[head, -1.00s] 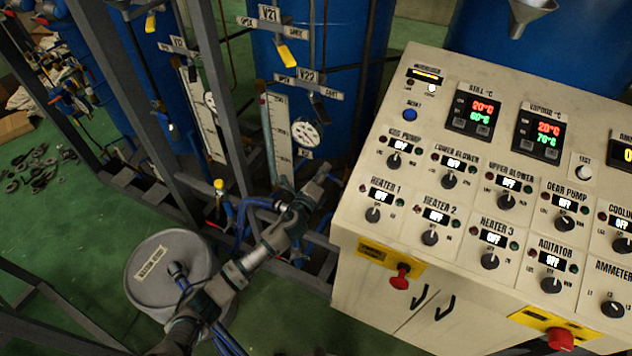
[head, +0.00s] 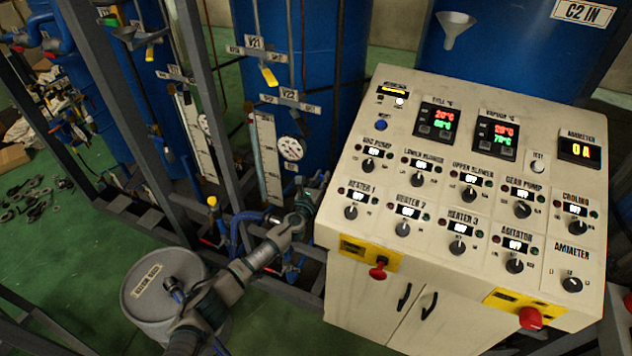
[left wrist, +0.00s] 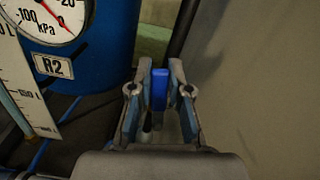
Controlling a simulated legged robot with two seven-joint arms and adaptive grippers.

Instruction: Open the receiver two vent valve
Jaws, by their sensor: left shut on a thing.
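My left gripper (head: 312,192) reaches low between the frame and the control panel's left side. In the left wrist view, its two fingers (left wrist: 158,80) are shut on a blue valve handle (left wrist: 159,92), which stands upright between them. The blue receiver tank (left wrist: 100,40) beside it carries an R2 label (left wrist: 52,66) and a round kPa gauge (left wrist: 50,14). In the head view, this gauge (head: 291,148) is left of the panel. The valve body is hidden, and I cannot read a tag for the blue handle. My right gripper is out of view.
The control panel (head: 350,265) stands close to the right of my left arm. A grey metal frame (head: 205,110) and a level scale (head: 268,160) are to its left. Tags V21 (head: 255,43) and V22 (head: 290,94) are above. A grey drum (head: 165,285) stands below my forearm.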

